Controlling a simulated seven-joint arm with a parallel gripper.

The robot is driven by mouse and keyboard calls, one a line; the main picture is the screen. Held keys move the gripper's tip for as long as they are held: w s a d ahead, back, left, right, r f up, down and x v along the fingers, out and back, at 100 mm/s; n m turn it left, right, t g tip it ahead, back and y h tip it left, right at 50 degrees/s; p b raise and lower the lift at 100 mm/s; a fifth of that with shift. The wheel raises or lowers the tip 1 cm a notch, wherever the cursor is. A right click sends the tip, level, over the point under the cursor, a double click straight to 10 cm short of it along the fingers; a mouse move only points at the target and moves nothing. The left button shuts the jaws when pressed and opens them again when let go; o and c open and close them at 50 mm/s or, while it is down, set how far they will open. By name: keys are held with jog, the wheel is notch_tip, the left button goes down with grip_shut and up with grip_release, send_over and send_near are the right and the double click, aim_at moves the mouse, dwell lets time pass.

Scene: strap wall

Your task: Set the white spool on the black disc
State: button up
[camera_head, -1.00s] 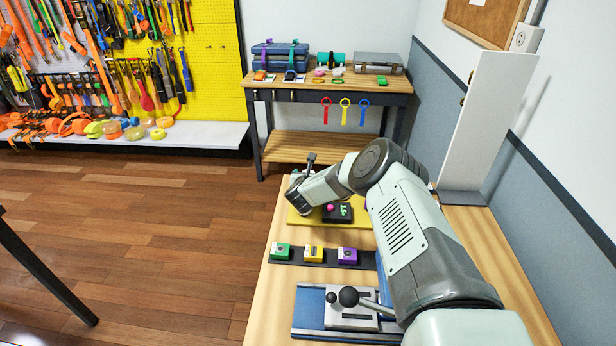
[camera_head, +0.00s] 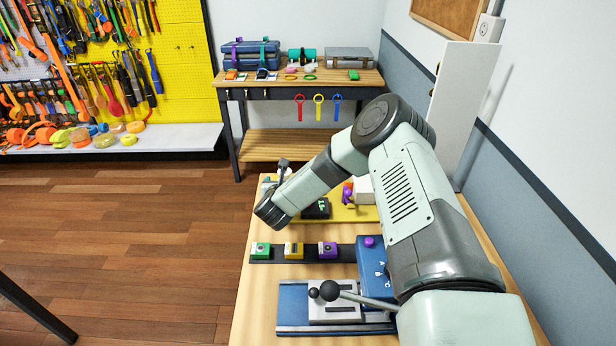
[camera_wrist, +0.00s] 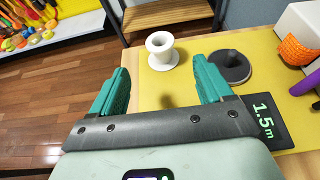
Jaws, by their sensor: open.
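In the wrist view, the white spool (camera_wrist: 162,50) stands upright on the yellow mat (camera_wrist: 150,92), beyond my gripper and between the lines of its fingers. The black disc (camera_wrist: 230,68) lies to the right of the spool, with a dark raised piece at its middle; the spool is apart from it. My gripper (camera_wrist: 163,76) is open, with teal fingers and nothing between them. In the head view, my arm hides the disc, and I cannot clearly make out the spool or the fingertips.
A black block marked 1.5 m (camera_wrist: 264,122) lies near the right finger. A white box with an orange wrapped roll (camera_wrist: 298,46) and a purple object (camera_wrist: 305,84) stand at the right. The blue lettered box (camera_head: 376,268) and lever plate (camera_head: 335,302) are nearer.

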jog(key=s+a+r+n+g+y, duration=0.1)
jog(key=s+r+n+g+y, duration=0.2)
jog(key=r+n, duration=1.6)
jog(key=s+d+r+n+g, duration=0.1)
jog(key=s+d+r+n, duration=0.25)
jog(key=s+r, duration=0.3)
jog(key=s+d+r+n+g, duration=0.1)
jog(key=s+d+r+n, duration=0.3)
jog(key=r, duration=0.3)
jog(key=s+d+r+n+g+h, duration=0.1)
jog(key=s+d+n, duration=0.2)
jog(key=s, duration=0.7)
jog(key=s+d+r+n+g+h, duration=0.1)
jog(key=s+d+r+n, duration=0.1)
jog(key=s, duration=0.8)
jog(key=s+d+r+n+g+h, duration=0.1)
jog(key=s+d+n, duration=0.4)
jog(key=s, duration=0.5)
jog(key=shift+d+r, duration=0.7)
jog(key=shift+d, duration=0.1)
jog(key=shift+w, duration=0.1)
